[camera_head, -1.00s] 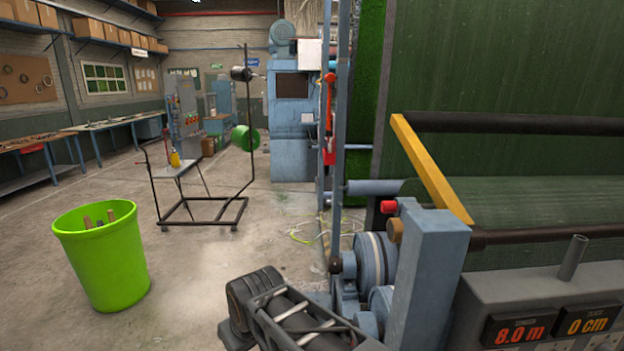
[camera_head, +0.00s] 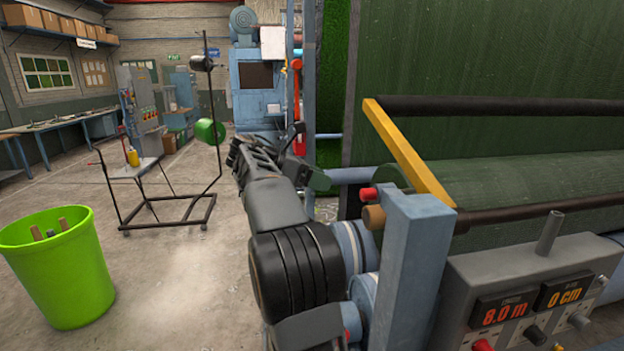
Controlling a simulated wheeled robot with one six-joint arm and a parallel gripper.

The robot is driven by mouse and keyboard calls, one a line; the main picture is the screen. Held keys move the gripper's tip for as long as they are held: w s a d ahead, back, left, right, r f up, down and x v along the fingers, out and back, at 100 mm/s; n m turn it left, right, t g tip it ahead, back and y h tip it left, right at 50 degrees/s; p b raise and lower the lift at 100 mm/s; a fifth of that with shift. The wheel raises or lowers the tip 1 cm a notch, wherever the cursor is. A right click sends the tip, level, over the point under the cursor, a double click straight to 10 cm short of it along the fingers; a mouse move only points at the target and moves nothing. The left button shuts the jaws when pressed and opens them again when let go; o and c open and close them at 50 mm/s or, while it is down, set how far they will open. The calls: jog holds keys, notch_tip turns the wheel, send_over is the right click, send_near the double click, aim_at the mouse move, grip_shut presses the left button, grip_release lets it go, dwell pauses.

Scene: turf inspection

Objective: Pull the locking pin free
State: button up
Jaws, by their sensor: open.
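A red knob (camera_head: 368,194) sticks out of the left side of the blue post (camera_head: 410,265); it may be the locking pin's head, but I cannot tell for sure. A round tan end piece (camera_head: 374,217) sits just below it. A yellow bar (camera_head: 408,150) slopes from the top of the post up to the left. My gripper (camera_head: 297,138) is open, beyond and to the left of the red knob and apart from it. My own arm hides part of the blue motor rollers beside the post.
A control panel (camera_head: 530,300) with red-lit readouts stands at the lower right, by the green turf roll (camera_head: 540,180). A bright green bin (camera_head: 60,270) stands at the left. A black wire stand (camera_head: 165,210) is behind it. The floor between is clear.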

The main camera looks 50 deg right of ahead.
aim_at(362, 195)
jog(key=x, duration=1.1)
jog(key=shift+s+d+f, duration=0.2)
jog(key=shift+s+f, duration=0.05)
jog(key=shift+c, duration=0.2)
jog(key=c, duration=1)
jog(key=o, duration=0.4)
jog(key=shift+w+p, duration=0.1)
jog(key=shift+p, duration=0.2)
jog(key=c, duration=0.4)
